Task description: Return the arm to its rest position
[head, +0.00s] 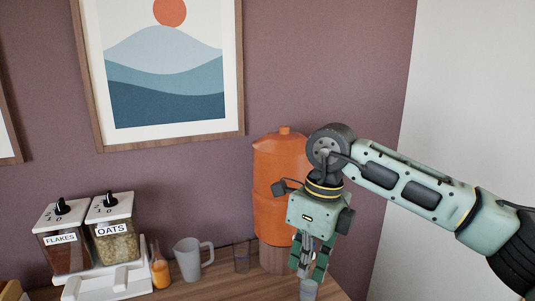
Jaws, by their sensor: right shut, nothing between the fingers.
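My right arm comes in from the right, and its right gripper (309,272) points down over the right part of the wooden counter. The gripper is shut with nothing in it. It is in front of the orange dispenser (277,160) and hides part of that dispenser's lower right side. A small grey cup-like thing (309,290) shows just below the fingertips; I cannot tell whether they touch it. My left gripper is not in view.
Dispensers of flakes (66,247) and oats (114,238) stand at the left on a white base. A small orange bottle (160,270), a grey pitcher (188,260) and a glass (241,257) stand between them and the orange dispenser. A framed picture (165,75) hangs behind.

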